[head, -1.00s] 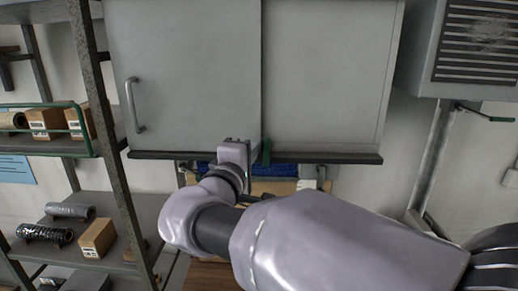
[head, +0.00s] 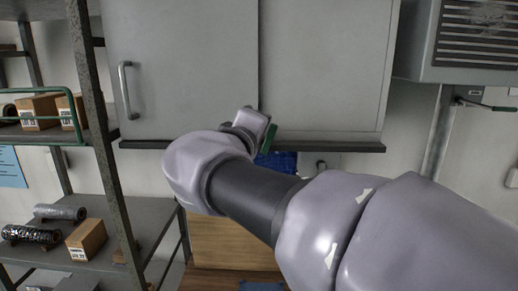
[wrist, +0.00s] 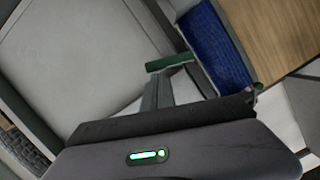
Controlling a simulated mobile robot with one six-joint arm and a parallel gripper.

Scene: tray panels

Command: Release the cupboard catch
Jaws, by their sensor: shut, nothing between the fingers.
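The grey cupboard (head: 190,70) has two flat doors, and its left door has a bar handle (head: 126,90). Both doors look closed. The green catch (head: 268,141) is at the cupboard's bottom edge, near the line between the doors, partly behind my gripper in the head view. In the wrist view, the green catch (wrist: 170,62) lies just past the tips of my gripper (wrist: 157,82). My gripper is shut and empty. Its fingers are hidden in the head view, and I cannot tell whether they touch the catch.
A dark ledge (head: 330,147) runs under the cupboard. A blue bin (head: 285,162) and a wooden box (head: 230,243) are below it. A metal shelf rack (head: 100,150) with boxes and rolls stands at left. A grey vented unit (head: 465,45) hangs at right.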

